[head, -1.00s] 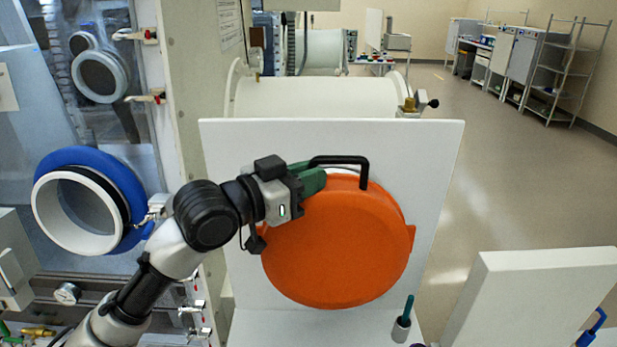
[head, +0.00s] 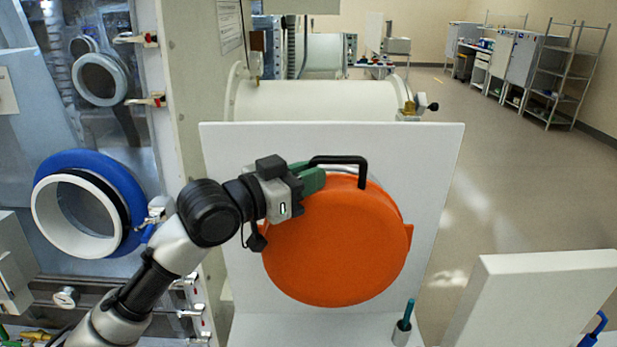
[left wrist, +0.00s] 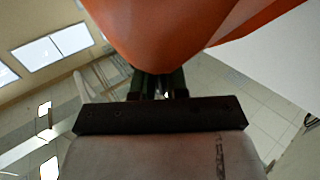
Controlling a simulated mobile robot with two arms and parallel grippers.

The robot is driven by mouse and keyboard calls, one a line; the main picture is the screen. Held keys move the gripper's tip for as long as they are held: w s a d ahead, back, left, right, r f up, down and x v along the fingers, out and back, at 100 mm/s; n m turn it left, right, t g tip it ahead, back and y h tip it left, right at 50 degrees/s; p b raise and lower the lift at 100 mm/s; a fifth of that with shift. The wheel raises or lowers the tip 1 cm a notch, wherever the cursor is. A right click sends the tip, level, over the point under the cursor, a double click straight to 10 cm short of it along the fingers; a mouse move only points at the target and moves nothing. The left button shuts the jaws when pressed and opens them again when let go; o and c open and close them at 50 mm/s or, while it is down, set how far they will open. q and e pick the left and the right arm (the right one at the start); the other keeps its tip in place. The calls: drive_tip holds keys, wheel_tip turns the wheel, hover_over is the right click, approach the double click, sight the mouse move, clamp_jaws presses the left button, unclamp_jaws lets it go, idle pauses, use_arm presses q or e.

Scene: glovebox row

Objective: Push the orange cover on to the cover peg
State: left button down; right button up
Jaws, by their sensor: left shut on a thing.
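The orange cover (head: 337,245) is a large round disc with a black handle at its top, upright in front of a white panel (head: 435,160). My left gripper (head: 318,178) is shut on the cover's black handle (head: 338,161) near its left end. A pale ring edge shows behind the cover's top. The cover also fills the top of the left wrist view (left wrist: 170,30), just beyond the fingers (left wrist: 158,85). The cover peg is not visible; the cover may hide it. My right gripper is not in view.
A small cup with a teal-handled tool (head: 403,325) stands below right of the cover. A white panel (head: 540,295) is at the lower right. A blue-ringed glove port (head: 110,180) is at the left. A white cylinder (head: 320,98) lies behind the panel.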

use_arm(q)
drive_tip(key=shift+w+f+b, duration=0.1)
drive_tip(key=shift+w+b, duration=0.25)
drive_tip(key=shift+w, duration=1.35)
idle(0.6)
drive_tip(key=shift+w+f+b, duration=0.15)
drive_tip(key=shift+w+b, duration=0.4)
drive_tip(key=shift+w, duration=0.75)
idle(0.4)
drive_tip(key=shift+w, duration=0.15)
idle(0.7)
drive_tip(key=c, duration=1.1)
unclamp_jaws()
drive_tip(key=shift+w+f, duration=0.1)
drive_tip(key=shift+w, duration=0.15)
drive_tip(key=shift+o, duration=0.2)
drive_tip(key=shift+f, duration=0.1)
